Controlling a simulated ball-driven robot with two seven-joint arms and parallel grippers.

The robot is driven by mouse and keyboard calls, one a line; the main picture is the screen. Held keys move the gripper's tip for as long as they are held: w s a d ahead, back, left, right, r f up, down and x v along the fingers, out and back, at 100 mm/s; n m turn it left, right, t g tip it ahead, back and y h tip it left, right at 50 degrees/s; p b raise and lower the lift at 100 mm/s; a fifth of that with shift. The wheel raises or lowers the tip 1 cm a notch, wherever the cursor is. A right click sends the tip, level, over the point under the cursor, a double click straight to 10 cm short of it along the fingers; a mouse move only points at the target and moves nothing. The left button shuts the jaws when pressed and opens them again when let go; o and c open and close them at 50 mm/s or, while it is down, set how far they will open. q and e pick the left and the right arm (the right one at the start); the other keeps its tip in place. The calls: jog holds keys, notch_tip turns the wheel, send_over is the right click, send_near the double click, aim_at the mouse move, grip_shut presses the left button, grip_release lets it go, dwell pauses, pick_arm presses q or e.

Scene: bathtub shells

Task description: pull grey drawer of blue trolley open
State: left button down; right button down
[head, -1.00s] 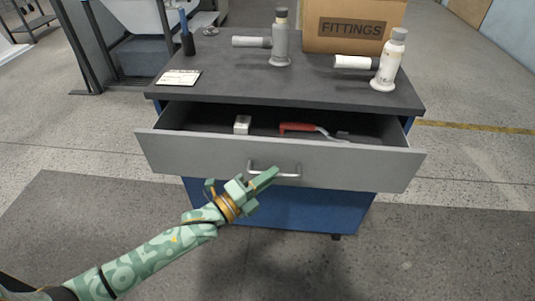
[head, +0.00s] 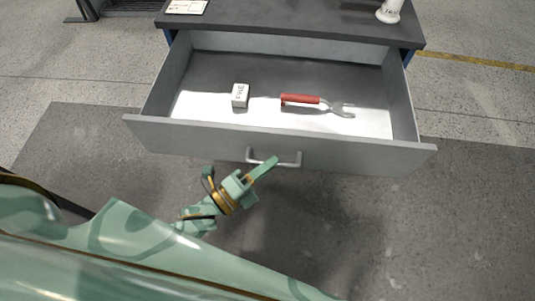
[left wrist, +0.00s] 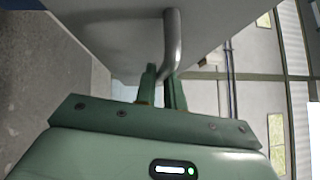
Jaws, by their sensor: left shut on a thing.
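The grey drawer (head: 200,136) of the trolley stands pulled far out, and its inside shows in the head view. A silver bar handle (head: 290,162) sits on its front. My left gripper (head: 262,168) is at the left part of the handle. In the left wrist view the fingers (left wrist: 162,90) are shut on the handle bar (left wrist: 172,45), beside the drawer front (left wrist: 110,25). The trolley's dark top (head: 290,20) is behind the drawer. Its blue body is mostly hidden below the drawer. My right gripper is not in view.
In the drawer lie a small white box (head: 240,95) and a red-handled tool (head: 300,99). A white bottle (head: 390,11) and a card (head: 187,6) are on the top. Floor in front is clear apart from my own arm.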

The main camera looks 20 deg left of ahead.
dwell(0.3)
pick_arm(q)
jog(key=c, duration=1.5)
grip_release()
jog(key=shift+s, duration=0.1)
jog(key=p+v, duration=0.1)
jog(key=v, duration=1.5)
jog(key=shift+a+f+p, duration=0.1)
jog(key=shift+p, duration=0.25)
